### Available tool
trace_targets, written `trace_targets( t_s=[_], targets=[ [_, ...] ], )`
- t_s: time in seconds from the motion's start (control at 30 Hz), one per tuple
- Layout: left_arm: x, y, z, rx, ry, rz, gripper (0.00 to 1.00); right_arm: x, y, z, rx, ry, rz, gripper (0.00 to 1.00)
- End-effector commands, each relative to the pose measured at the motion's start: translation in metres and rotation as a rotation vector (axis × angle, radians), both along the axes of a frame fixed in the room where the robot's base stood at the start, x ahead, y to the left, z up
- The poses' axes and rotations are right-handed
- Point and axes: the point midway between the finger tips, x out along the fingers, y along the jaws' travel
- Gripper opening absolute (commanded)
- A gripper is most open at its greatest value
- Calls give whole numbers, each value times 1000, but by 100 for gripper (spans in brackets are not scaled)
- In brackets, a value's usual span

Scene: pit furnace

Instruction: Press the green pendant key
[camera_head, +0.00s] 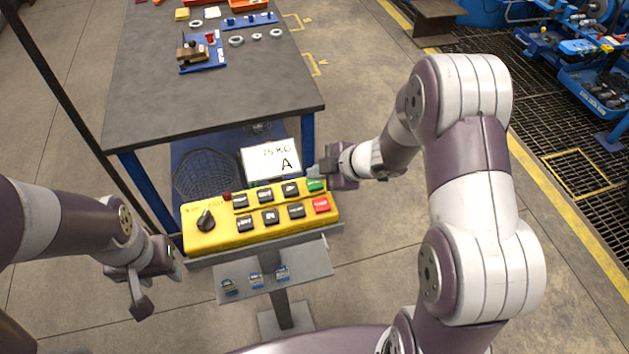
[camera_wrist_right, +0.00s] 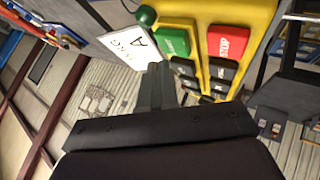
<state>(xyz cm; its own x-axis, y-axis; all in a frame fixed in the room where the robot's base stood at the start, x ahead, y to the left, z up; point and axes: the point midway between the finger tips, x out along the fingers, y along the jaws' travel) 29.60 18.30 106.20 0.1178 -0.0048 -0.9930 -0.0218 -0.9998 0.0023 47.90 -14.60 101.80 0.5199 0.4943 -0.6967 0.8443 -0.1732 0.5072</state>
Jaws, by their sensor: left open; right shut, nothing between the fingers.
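The yellow pendant box (camera_head: 262,237) sits on a stand in front of the table. Its green key (camera_head: 316,185) is at the upper right, above the red key (camera_head: 321,205). The green key also shows in the right wrist view (camera_wrist_right: 173,42), beside the red STOP key (camera_wrist_right: 231,42). My right gripper (camera_head: 318,174) is shut and empty, with its fingertips close to the green key's upper edge. I cannot tell whether they touch it. In the right wrist view the closed fingers (camera_wrist_right: 155,75) end just below the green key. My left gripper (camera_head: 160,285) is open and empty, left of the box.
Several black keys and a black rotary knob (camera_head: 206,220) share the box. A white card (camera_head: 271,160) marked A stands behind it. A shelf (camera_head: 303,270) with several padlocks lies below. The grey worktable (camera_head: 210,100) stands behind, with a wire basket (camera_head: 206,174) under it.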

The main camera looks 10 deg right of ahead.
Motion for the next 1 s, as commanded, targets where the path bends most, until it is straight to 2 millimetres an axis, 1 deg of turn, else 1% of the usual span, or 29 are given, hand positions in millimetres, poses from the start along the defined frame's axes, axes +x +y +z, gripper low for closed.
trace_targets(
  t_s=[0.23,0.5,1.0],
  targets=[
    [0,0,0,0,0,0,45,0,0,-1,0,0,0,0],
    [0,0,-4,0,0,0,45,0,0,-9,1,0,-1,0],
    [0,0,-5,0,0,0,45,0,0,-11,0,0,0,0]
  ],
)
